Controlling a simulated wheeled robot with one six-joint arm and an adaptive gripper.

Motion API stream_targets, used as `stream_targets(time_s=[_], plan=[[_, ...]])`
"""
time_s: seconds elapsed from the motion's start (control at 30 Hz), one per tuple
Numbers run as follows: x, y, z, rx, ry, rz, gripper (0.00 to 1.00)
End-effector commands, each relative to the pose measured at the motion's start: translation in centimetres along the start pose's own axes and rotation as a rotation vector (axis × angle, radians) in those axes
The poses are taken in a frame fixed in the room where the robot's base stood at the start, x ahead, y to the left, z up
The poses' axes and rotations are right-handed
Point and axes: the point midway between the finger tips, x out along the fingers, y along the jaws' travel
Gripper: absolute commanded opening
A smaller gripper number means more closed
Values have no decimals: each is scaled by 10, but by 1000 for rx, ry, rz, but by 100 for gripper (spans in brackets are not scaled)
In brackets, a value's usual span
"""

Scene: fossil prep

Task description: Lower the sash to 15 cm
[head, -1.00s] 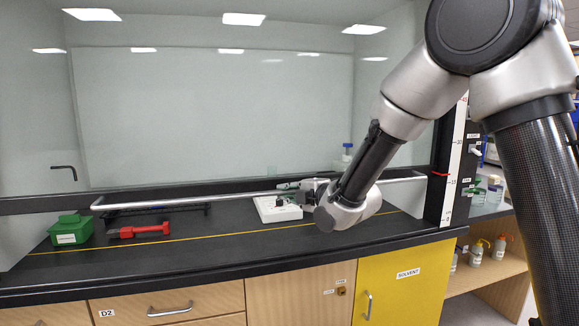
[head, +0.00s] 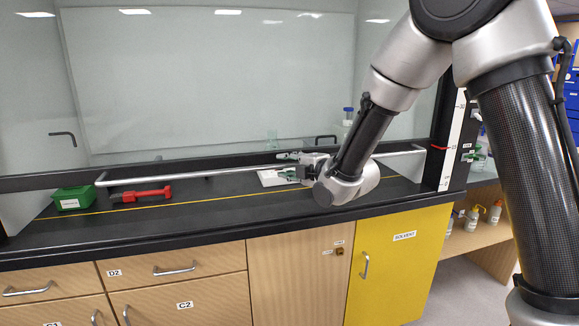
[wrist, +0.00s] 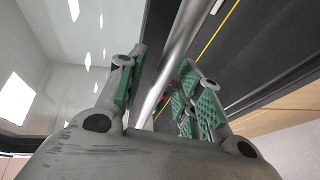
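The sash is a wide clear pane with a dark bottom rail (head: 30,183) and a long silver handle bar (head: 200,174) in front of it. My gripper (head: 287,166) is at the bar, right of its middle. In the wrist view the bar (wrist: 180,45) runs between my green-padded fingers (wrist: 158,95), which stand apart on both sides of it; I see no clear grip. An upright white scale (head: 453,140) with a red mark (head: 438,148) stands right of the sash. The bar's right end appears roughly level with that mark; the exact reading is too small to tell.
On the black bench (head: 230,215) are a green box (head: 72,199), a red tool (head: 142,194) and a white tray (head: 268,178), partly behind my gripper. A yellow line (head: 230,202) crosses the bench. Bottles (head: 470,218) stand on a shelf at right. The bench front is clear.

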Motion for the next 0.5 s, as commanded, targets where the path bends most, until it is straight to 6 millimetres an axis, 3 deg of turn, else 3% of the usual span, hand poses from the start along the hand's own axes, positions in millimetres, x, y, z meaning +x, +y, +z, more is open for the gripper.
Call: stream_targets(time_s=[0.23, 0.5], plan=[[-9, 1, 0, 0, -1, 1, 35], [-56, 0, 0, 0, 0, 1, 35]])
